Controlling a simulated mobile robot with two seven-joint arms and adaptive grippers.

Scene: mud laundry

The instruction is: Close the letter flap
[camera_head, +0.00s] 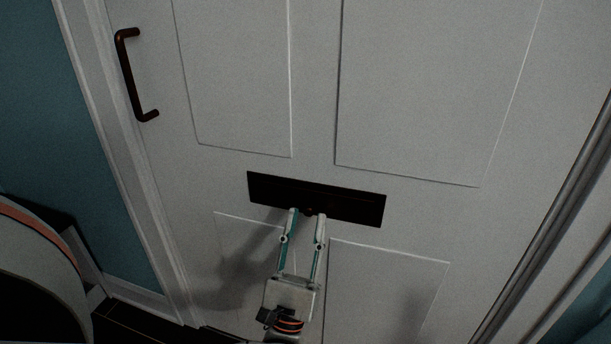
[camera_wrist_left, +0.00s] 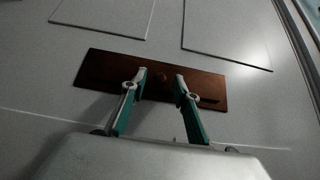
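The letter flap (camera_head: 350,203) is a dark plate set across the white door in the head view. In the left wrist view my left gripper (camera_wrist_left: 160,74) holds nothing. I cannot tell whether the fingertips touch the flap. My right gripper is not in view.
The white door (camera_head: 410,100) has raised panels and a dark bar handle (camera_head: 131,75) at upper left. A rounded pale object with an orange edge (camera_head: 40,235) stands at lower left. The space before the door's right side looks clear.

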